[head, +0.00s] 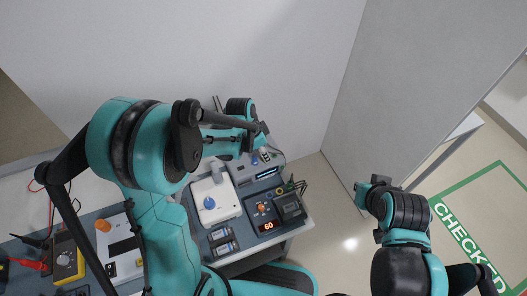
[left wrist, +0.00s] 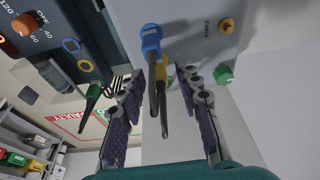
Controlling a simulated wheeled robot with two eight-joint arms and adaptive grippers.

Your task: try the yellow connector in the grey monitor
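In the left wrist view the yellow connector (left wrist: 164,73) is between the fingers of my left gripper (left wrist: 162,85), partly hidden by a dark cable. Gaps show on both sides of it, so the gripper looks open around it. A blue connector (left wrist: 151,35) with that cable is at a pale grey panel (left wrist: 195,22), which looks like the grey monitor. The panel has an orange port (left wrist: 227,25) with lettering beside it. Whether the yellow connector is seated cannot be told. In the head view my left gripper (head: 264,139) is small, over the back of the bench. My right gripper (head: 370,187) is away from the bench.
A green connector (left wrist: 223,75) is right of the fingers. At left a dark unit (left wrist: 75,25) has blue and yellow ring ports and a green plug (left wrist: 95,88). In the head view a white device (head: 215,205) and a yellow meter (head: 66,262) stand on the bench.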

